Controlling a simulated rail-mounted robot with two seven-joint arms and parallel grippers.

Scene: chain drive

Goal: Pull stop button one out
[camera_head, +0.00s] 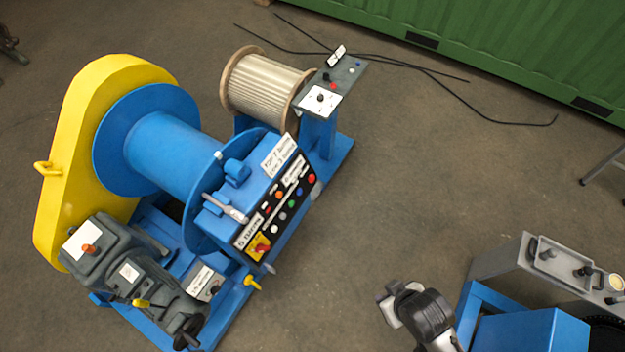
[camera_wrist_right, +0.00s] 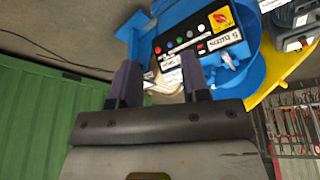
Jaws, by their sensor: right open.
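The black control panel (camera_head: 277,215) on the blue winch shows a red knob on a yellow plate (camera_head: 262,247) at its near end and a red button (camera_head: 311,178) at its far end. In the right wrist view the panel appears upside down, with the yellow plate (camera_wrist_right: 221,19) at upper right and the red button (camera_wrist_right: 157,50) at left. I cannot tell which is stop button one. My right gripper (camera_head: 388,305) is open and empty, well apart from the panel; its two fingers show in the wrist view (camera_wrist_right: 160,82). My left gripper is not in view.
A control pedestal (camera_head: 345,75) with a small red button stands behind the panel, beside a rope spool (camera_head: 265,85). A yellow guard (camera_head: 75,150) covers the left side. A blue and grey machine (camera_head: 530,325) stands at lower right. Open floor lies between.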

